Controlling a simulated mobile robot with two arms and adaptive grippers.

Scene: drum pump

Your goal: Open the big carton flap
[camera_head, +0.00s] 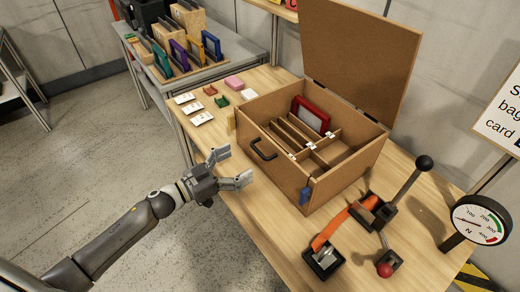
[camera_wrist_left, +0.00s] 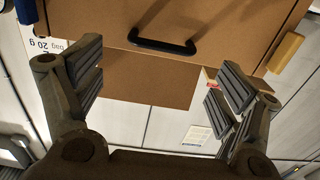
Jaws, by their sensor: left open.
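The big brown carton (camera_head: 277,173) stands on the wooden table. Its large flap (camera_head: 362,58) stands raised at the back, leaning slightly backward, and the inside with its dividers is exposed. A black handle (camera_head: 263,150) is on the carton's front wall; it also shows in the left wrist view (camera_wrist_left: 162,42). A blue tab (camera_head: 305,196) is at the front right corner. My left gripper (camera_head: 235,167) is open and empty, left of the carton's front wall and apart from it, facing the handle. My right gripper is not in view.
A red-framed panel (camera_head: 311,115) stands inside the carton. To the right are a lever (camera_head: 408,183), an orange strap (camera_head: 332,228) and a gauge (camera_head: 480,220). White cards (camera_head: 193,108) lie at the table's left. A grey table (camera_head: 220,60) behind holds colored frames.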

